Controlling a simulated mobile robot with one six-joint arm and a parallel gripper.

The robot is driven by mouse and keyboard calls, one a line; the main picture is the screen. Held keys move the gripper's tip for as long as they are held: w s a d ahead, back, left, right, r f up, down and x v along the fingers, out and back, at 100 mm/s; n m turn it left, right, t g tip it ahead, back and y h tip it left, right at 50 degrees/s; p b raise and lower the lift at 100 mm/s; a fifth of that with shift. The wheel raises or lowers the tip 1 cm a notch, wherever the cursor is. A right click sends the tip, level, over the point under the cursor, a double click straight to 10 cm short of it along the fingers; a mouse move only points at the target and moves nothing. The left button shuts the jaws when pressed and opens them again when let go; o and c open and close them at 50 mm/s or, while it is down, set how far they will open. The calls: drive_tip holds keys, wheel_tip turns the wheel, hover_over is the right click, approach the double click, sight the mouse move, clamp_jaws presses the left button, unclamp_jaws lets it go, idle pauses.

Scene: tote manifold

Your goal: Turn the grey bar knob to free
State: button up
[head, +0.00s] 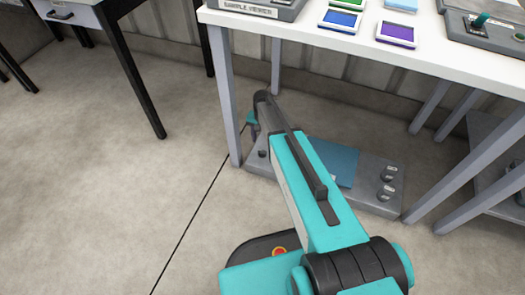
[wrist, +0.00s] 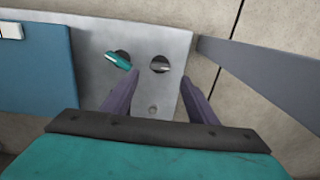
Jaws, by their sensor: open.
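In the wrist view a grey bar knob (wrist: 160,65) with a dark round base sits on the grey panel (wrist: 90,50), close to the panel's end. A teal bar knob (wrist: 118,61) sits just left of it, its bar tilted. My gripper (wrist: 157,98) is open and empty, its two purple fingers spread with the grey knob lying beyond the gap. No contact with the knob shows. In the head view my arm reaches to the left end of the panel (head: 380,205) and hides my gripper. No position marks can be read.
A blue plate (wrist: 35,65) covers the panel's middle. Two more knobs (head: 389,173) (head: 385,193) sit at its right end in the head view. The white table (head: 420,55) stands above, with a leg (head: 222,90) close to my arm. A grey leg (wrist: 265,70) also shows in the wrist view.

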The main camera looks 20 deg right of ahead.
sight(263, 151)
wheel_tip(263, 151, down, 8)
drive_tip(key=shift+r+b, duration=0.25)
drive_tip(key=shift+b, duration=0.9)
drive_tip(key=c, duration=1.1)
drive_tip(key=shift+o, duration=0.2)
